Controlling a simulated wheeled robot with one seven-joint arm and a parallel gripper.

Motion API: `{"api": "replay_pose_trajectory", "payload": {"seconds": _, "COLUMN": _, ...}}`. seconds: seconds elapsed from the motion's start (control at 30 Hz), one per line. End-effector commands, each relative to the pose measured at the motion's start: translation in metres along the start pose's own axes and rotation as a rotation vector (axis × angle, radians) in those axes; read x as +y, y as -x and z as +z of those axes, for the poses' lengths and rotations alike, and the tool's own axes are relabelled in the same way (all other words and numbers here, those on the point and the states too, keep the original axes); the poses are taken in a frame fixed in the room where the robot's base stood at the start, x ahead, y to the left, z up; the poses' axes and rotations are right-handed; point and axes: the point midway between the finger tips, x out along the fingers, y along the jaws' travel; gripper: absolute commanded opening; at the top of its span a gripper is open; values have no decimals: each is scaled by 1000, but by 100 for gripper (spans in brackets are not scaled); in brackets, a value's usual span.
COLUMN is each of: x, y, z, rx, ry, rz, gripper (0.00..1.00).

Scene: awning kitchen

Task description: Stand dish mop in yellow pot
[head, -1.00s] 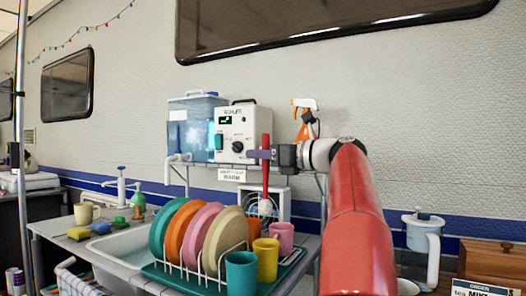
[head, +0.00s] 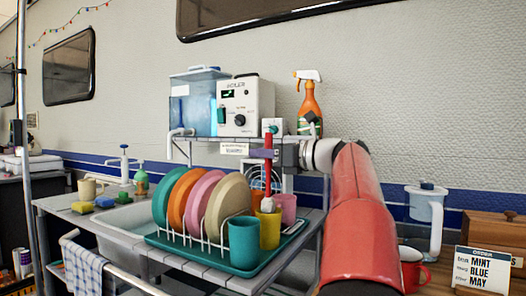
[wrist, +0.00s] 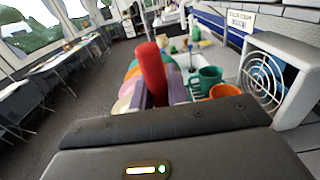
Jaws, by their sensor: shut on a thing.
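The dish mop has a red handle (head: 268,142) and a pale head (head: 267,205) pointing down. It hangs roughly upright. My gripper (head: 264,154) is shut on the handle, which also shows in the wrist view (wrist: 151,75). The yellow pot (head: 269,232) stands upright at the right end of the drying rack, below my gripper. The mop head overlaps the pot's rim in the head view; I cannot tell whether it is inside or just above or behind the rim. The wrist view hides the mop head.
A teal cup (head: 243,243) stands left of the pot and a pink mug (head: 286,207) behind it. Colored plates (head: 205,205) fill the rack on the teal tray (head: 190,262). A fan (wrist: 268,80) stands close by. A shelf holds a spray bottle (head: 309,103).

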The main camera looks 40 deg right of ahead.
Motion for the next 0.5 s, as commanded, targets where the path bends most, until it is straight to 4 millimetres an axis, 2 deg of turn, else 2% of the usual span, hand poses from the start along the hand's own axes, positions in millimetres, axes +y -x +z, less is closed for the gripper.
{"api": "replay_pose_trajectory", "payload": {"seconds": 0.2, "x": 0, "y": 0, "z": -21, "rx": 1, "ry": 0, "rz": 0, "gripper": 0}}
{"api": "replay_pose_trajectory", "payload": {"seconds": 0.5, "x": 0, "y": 0, "z": -38, "rx": 0, "ry": 1, "rz": 0, "gripper": 0}}
